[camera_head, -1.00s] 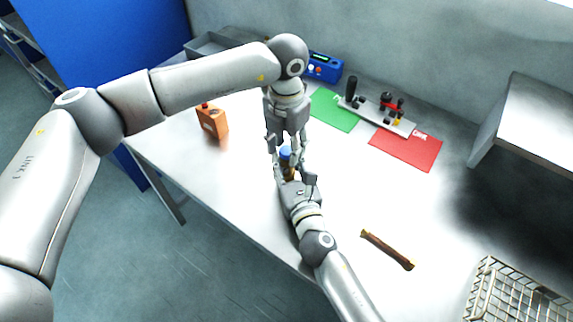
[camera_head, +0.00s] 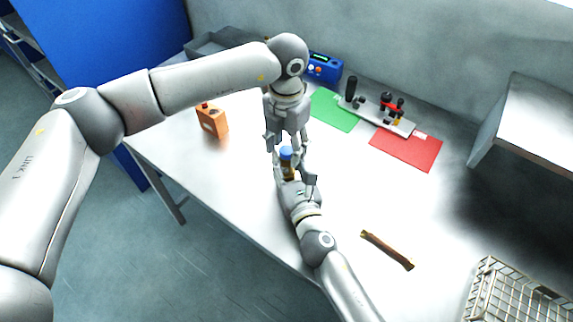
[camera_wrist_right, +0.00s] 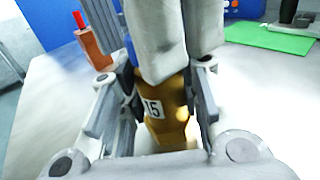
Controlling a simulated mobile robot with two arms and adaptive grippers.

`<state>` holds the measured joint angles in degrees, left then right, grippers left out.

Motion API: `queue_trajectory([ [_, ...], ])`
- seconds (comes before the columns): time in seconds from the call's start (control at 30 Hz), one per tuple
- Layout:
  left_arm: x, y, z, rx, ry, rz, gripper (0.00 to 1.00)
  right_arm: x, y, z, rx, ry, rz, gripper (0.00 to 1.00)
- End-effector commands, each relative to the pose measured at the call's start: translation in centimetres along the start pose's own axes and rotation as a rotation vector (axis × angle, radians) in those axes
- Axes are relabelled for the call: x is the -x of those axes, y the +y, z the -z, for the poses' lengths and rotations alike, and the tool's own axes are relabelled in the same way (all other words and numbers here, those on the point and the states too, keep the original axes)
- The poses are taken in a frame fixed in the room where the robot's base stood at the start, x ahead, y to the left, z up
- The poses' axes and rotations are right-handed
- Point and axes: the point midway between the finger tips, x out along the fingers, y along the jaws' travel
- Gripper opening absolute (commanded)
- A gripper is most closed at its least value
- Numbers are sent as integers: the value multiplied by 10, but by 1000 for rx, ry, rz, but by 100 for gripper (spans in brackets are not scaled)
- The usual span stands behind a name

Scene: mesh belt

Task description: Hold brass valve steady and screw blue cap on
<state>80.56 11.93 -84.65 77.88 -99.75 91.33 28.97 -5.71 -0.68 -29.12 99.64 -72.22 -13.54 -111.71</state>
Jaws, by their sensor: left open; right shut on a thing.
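The brass valve (camera_wrist_right: 172,108) carries a label reading 15 and stands between the fingers of my right gripper (camera_wrist_right: 158,120), which is shut on it. In the head view the valve (camera_head: 288,170) is a small brass piece on the table, mostly hidden by my right gripper. The blue cap (camera_head: 286,153) sits at the top of the valve; I cannot tell how far it is screwed on. My left gripper (camera_head: 287,143) points down from above with its fingers open around the cap. In the right wrist view the left fingers cover most of the cap.
An orange box with a red button (camera_head: 212,121) stands left. Behind are a blue device (camera_head: 324,67), a green mat (camera_head: 333,112), a red mat (camera_head: 405,153) and a clamp fixture (camera_head: 378,112). A brown bar (camera_head: 387,250) and wire basket (camera_head: 514,296) lie right.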

Motion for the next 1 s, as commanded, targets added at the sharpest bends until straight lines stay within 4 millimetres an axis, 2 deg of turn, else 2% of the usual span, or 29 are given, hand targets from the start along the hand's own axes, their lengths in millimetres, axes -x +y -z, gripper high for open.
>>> queue_trajectory([
  [0.17,10,0,-1,0,-3,-1,50,0,0,0,0,0,1,0],
  [0.27,26,0,-1,0,-3,-2,50,0,0,0,0,0,1,0],
  [0.5,78,0,-1,0,-4,-1,50,0,0,0,0,0,1,0],
  [0.7,109,0,0,1,-2,0,50,0,0,0,0,0,1,0],
  [0.83,118,0,0,0,-1,0,50,0,0,0,0,0,1,0],
  [1.0,120,0,0,0,1,0,50,0,0,0,0,0,1,0],
])
